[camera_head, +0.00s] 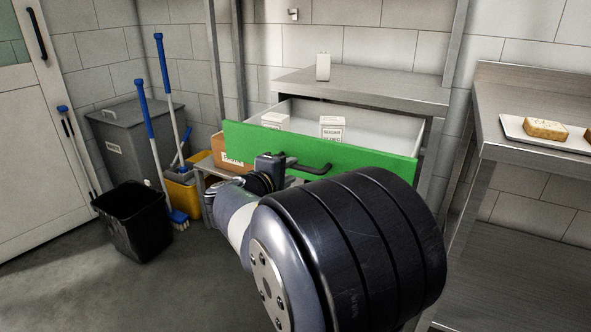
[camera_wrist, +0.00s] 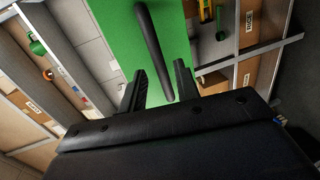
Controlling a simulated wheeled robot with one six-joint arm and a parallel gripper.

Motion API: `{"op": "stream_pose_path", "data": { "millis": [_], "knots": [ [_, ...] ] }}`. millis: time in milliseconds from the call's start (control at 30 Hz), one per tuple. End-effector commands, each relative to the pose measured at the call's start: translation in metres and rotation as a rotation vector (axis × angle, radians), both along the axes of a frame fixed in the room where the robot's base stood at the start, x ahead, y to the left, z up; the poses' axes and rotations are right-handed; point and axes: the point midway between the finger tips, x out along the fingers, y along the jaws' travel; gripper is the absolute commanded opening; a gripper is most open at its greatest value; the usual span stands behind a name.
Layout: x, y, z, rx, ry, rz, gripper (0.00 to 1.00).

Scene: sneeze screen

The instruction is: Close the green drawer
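The green drawer (camera_head: 330,149) stands pulled out from under a steel counter, its inside showing in the head view. Its dark bar handle (camera_head: 315,170) is on the front, partly hidden by my arm. My gripper (camera_head: 277,168) is in front of the drawer, at the left end of the handle. In the wrist view my gripper (camera_wrist: 160,82) is open, with the handle (camera_wrist: 152,45) running up from between its two fingers against the green front (camera_wrist: 110,22). I cannot tell whether the fingers touch the handle.
Two white boxes (camera_head: 332,128) are in the drawer, and another white item (camera_head: 323,67) stands on the steel counter (camera_head: 370,85). A steel table (camera_head: 520,80) with a tray of bread is at right. A black bin (camera_head: 135,215), grey bin (camera_head: 115,140) and brooms are at left, with bare floor in front.

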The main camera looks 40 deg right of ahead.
Motion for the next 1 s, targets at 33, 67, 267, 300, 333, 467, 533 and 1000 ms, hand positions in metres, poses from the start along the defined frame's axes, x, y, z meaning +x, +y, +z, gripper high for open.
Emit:
{"op": "stream_pose_path", "data": {
  "millis": [33, 67, 267, 300, 333, 467, 533, 1000],
  "knots": [
    [0.003, -0.009, -0.004, 0.001, 0.0, -0.004, 0.31],
    [0.004, -0.014, -0.005, 0.001, 0.001, -0.005, 0.31],
    [0.014, -0.035, -0.008, 0.0, 0.0, -0.001, 0.31],
    [0.015, -0.037, -0.008, 0.0, 0.0, -0.001, 0.31],
    [0.015, -0.038, -0.009, 0.0, 0.0, -0.001, 0.31],
    [0.017, -0.04, -0.009, 0.0, 0.0, 0.0, 0.31],
    [0.017, -0.04, -0.009, 0.0, 0.0, 0.001, 0.31],
    [0.017, -0.04, -0.009, 0.0, 0.0, 0.001, 0.02]
  ]
}}
